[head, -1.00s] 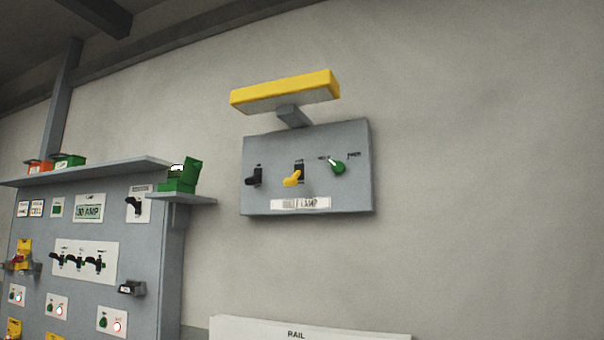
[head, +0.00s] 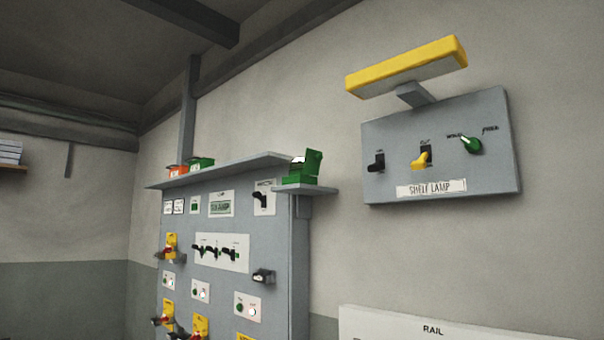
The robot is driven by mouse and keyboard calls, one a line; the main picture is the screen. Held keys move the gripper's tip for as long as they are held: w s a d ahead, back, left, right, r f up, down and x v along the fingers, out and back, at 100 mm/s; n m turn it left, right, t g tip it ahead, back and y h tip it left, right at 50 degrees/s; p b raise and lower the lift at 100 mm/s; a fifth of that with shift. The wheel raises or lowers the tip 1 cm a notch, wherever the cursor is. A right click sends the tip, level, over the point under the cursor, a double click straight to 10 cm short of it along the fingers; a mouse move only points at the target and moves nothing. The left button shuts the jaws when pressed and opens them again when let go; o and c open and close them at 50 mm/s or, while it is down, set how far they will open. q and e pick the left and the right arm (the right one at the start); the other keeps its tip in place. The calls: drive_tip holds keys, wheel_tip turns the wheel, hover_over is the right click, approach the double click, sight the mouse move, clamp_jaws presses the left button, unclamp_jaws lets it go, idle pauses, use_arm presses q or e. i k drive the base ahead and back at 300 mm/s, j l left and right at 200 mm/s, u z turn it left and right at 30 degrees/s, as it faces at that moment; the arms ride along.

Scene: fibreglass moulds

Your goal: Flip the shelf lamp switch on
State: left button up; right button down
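The shelf lamp panel (head: 400,147) is a grey wall box at upper right in the head view, with a white "SHELF LAMP" label (head: 431,189). It carries a black toggle (head: 376,163) at left, a yellow toggle (head: 421,159) in the middle and a green knob (head: 472,145) at right. The yellow lever points down. Small print above the controls is mostly too blurred to read. A yellow-topped lamp (head: 408,65) stands above the box on a short grey bracket, its pale underside showing no clear glow. Neither of my grippers is in view.
A grey control cabinet (head: 262,230) with several switches, levers and buttons stands at centre left. A small shelf (head: 318,190) on its right side holds a green box (head: 303,168). A white "RAIL" board (head: 385,327) is at bottom right. Bare wall surrounds the lamp panel.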

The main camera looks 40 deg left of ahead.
sight(376, 165)
drive_tip(key=i+u, duration=0.1)
drive_tip(key=u, duration=0.75)
drive_tip(key=k+j, duration=0.2)
drive_tip(key=j, duration=0.2)
